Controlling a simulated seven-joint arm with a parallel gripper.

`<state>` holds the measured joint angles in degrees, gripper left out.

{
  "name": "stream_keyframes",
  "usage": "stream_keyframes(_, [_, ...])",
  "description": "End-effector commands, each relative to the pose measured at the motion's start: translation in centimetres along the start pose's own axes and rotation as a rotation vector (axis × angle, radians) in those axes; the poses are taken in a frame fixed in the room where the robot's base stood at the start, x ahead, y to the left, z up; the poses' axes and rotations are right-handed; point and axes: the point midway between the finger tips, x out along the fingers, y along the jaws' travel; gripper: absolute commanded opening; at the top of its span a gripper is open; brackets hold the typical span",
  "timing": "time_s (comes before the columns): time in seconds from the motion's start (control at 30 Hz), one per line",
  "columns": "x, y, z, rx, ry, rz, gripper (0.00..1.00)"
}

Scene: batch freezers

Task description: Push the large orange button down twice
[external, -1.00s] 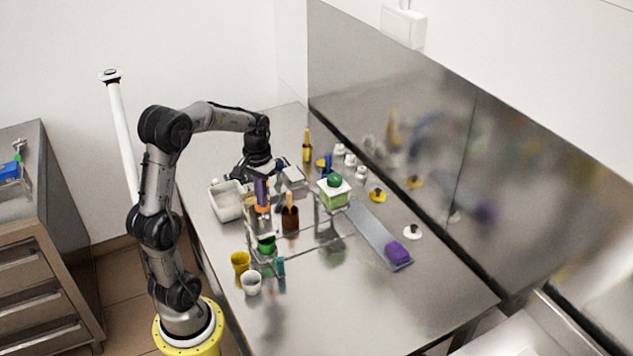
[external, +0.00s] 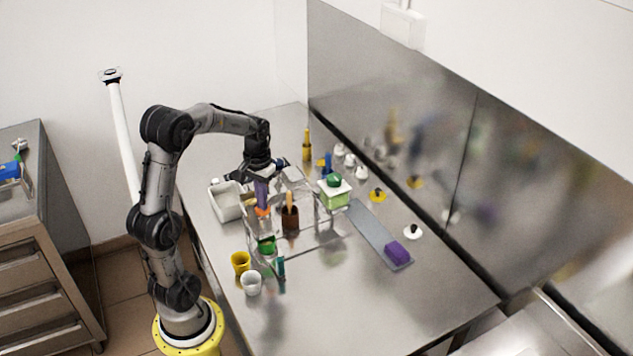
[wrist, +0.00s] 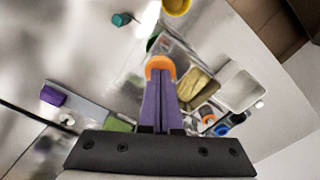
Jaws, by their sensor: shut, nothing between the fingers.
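The large orange button (wrist: 160,64) shows as a round orange top just past my fingertips in the wrist view. In the external view only a small orange part (external: 262,213) shows below the fingers. My gripper (wrist: 160,80) has purple fingers held together, with nothing between them. In the external view my gripper (external: 262,205) points down over the button, with its tips at or very near the orange top. The fingers hide part of the button, so I cannot tell how far it is pressed.
A white bin (external: 224,206) stands left of my gripper, and a brown container (external: 290,217) with a wooden handle to the right. A green box (external: 334,195) stands farther right. Yellow (external: 240,262) and white (external: 251,285) cups stand in front. The front right of the table is clear.

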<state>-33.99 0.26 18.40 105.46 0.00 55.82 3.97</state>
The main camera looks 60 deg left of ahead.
Motion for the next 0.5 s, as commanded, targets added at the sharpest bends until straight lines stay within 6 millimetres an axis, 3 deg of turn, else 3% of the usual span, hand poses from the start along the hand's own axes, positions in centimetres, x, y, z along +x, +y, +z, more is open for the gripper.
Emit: stream_keyframes(0.5, [-2.4,0.0,0.0,0.0,-0.002,0.0,0.0])
